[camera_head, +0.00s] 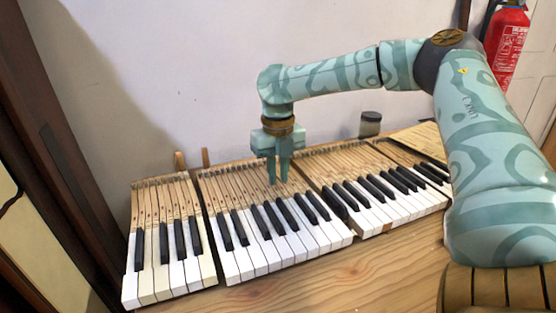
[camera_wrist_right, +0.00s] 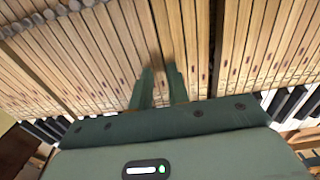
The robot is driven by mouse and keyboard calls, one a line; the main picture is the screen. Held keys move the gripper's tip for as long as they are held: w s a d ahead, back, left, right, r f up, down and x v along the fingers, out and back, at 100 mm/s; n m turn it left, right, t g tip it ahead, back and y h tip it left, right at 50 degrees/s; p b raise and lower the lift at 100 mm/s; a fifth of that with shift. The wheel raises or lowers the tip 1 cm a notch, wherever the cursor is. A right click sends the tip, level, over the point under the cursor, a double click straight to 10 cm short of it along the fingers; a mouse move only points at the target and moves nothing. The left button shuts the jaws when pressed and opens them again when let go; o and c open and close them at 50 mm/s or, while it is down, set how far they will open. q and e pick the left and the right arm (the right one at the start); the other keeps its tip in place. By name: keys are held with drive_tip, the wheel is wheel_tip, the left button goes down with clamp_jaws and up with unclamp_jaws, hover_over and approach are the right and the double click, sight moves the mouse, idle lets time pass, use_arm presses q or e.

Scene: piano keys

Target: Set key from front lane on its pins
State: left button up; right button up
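The piano keys lie in long wooden sections with black and white fronts; the middle section (camera_head: 262,262) is under my right gripper (camera_head: 278,182). The gripper points down over the wooden rear parts of these keys, behind the black keys. In the right wrist view my gripper (camera_wrist_right: 163,84) has its two fingers a narrow gap apart, with a wooden key strip (camera_wrist_right: 163,50) in line with the gap. I cannot tell whether the fingers touch that strip or stand above it. No key is visibly lifted. My left gripper is not in view.
A left key section (camera_head: 170,284) and a right key section (camera_head: 400,210) flank the middle one, with dark gaps between. The wooden table (camera_head: 330,285) is bare in front. A dark-lidded jar (camera_head: 370,124) stands behind; a red fire extinguisher (camera_head: 506,45) hangs at the far right.

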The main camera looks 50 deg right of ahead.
drive_tip(key=shift+r+p, duration=0.55)
drive_tip(key=shift+r, duration=0.6)
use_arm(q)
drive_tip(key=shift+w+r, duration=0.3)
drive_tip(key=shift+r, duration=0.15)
use_arm(e)
drive_tip(key=o, duration=0.6)
drive_tip(key=shift+c, duration=0.2)
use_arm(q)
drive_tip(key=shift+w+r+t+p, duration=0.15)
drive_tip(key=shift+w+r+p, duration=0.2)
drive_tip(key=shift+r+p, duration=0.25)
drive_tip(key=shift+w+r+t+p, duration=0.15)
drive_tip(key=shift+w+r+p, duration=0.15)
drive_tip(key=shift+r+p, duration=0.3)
use_arm(e)
wheel_tip(320, 180, up, 5)
